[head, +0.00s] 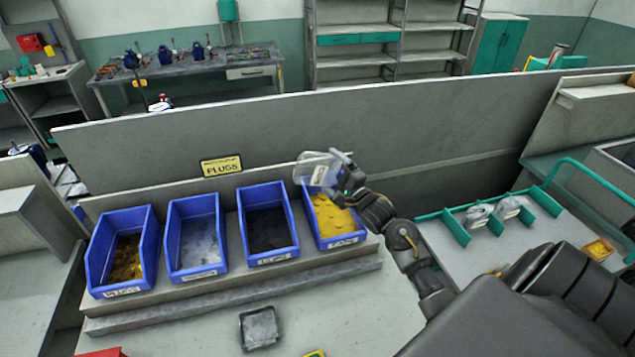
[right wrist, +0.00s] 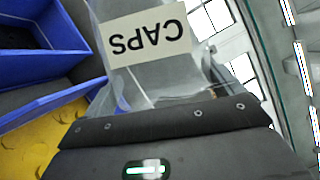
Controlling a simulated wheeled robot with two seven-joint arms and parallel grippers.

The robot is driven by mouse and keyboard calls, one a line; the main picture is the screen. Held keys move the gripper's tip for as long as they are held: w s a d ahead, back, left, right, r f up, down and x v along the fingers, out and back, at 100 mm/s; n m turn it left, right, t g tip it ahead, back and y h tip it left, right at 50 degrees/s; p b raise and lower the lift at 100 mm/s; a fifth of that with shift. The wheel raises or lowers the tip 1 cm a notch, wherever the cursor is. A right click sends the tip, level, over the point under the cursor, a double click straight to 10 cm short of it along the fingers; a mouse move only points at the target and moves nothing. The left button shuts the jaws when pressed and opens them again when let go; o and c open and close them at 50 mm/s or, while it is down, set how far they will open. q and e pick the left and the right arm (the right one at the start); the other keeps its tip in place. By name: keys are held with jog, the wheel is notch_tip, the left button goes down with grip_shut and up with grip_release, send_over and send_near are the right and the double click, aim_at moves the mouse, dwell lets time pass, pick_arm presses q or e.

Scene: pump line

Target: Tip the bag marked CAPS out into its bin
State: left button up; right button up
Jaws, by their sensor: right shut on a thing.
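My right gripper (head: 344,178) is shut on the clear bag marked CAPS (head: 316,169), above the back part of the rightmost blue bin (head: 352,238). That bin holds yellow pieces (head: 331,216), and its front label is too small to read surely. In the right wrist view the bag (right wrist: 145,75) hangs from the dark jaws (right wrist: 165,118), its CAPS label (right wrist: 146,33) upside down. The bag looks see-through, and I make out no pieces inside it. Yellow pieces (right wrist: 30,135) show below at the left. My left gripper is out of view.
Three more blue bins stand left: one with brown-gold pieces (head: 126,258), one greyish (head: 199,243), one dark (head: 267,230). A PLUGS sign (head: 221,166) is behind them. A grey tray (head: 260,328) lies in front.

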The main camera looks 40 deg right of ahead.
aim_at(332, 156)
jog(key=n, duration=0.1)
jog(key=n+g, duration=0.1)
jog(key=shift+r+n, duration=0.3)
jog(key=shift+r+n+g, duration=0.45)
jog(key=shift+n+g, duration=0.05)
jog(key=shift+n, duration=0.7)
jog(key=shift+r+n+g, duration=0.15)
jog(key=shift+n+g, duration=0.25)
jog(key=shift+n, duration=0.5)
jog(key=shift+r+n, duration=0.2)
jog(key=shift+n, duration=0.2)
jog(key=n, duration=0.1)
jog(key=n+g+h, duration=0.1)
jog(key=n, duration=0.1)
jog(key=shift+r+g, duration=0.3)
jog(key=shift+r, duration=0.1)
jog(key=shift+r+n+h, duration=0.35)
jog(key=shift+n+h, duration=0.05)
jog(key=shift+n, duration=0.3)
jog(key=shift+r+n+g+h, duration=0.25)
jog(key=shift+n+g+h, duration=0.4)
jog(key=shift+n, duration=0.25)
jog(key=shift+r+n+g+h+b, duration=0.2)
jog(key=shift+n+g+h+b, duration=0.15)
jog(key=shift+n+h+b, duration=0.65)
jog(key=shift+r+n+b, duration=0.3)
jog(key=shift+n+b, duration=0.3)
jog(key=shift+b, duration=0.05)
jog(key=shift+r, duration=0.1)
